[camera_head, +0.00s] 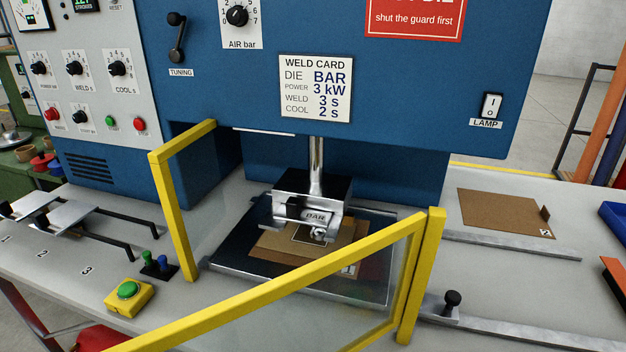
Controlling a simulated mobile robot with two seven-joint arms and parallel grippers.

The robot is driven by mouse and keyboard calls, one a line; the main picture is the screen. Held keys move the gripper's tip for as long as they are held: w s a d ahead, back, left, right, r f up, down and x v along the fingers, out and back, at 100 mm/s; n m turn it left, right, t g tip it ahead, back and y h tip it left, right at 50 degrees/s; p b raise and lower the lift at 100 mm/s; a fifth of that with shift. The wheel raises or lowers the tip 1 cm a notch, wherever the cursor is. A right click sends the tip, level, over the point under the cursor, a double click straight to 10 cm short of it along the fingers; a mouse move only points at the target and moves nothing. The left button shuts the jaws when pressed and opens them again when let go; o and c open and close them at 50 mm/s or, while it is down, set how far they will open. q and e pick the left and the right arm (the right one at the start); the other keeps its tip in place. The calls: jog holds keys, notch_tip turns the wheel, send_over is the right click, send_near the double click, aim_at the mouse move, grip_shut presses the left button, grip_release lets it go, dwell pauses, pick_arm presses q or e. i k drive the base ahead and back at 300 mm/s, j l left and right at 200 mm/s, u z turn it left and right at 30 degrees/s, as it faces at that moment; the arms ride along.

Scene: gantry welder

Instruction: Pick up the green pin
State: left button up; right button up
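The green pin (146,257) stands upright on the grey table at left of centre. Neither of my grippers is in view.
A yellow button box (129,296) with a green button sits just in front of the pins. Close to their right is the yellow guard post (180,230). The yellow-framed clear guard panel (270,297) slants across the front. Metal plates on black rails (75,216) lie left.

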aim_at(147, 256)
jog(key=j, duration=0.95)
jog(key=i+j, duration=0.15)
jog(key=j, duration=1.75)
jog(key=j+z, duration=0.25)
jog(key=z, duration=0.15)
jog(key=j+z, duration=0.35)
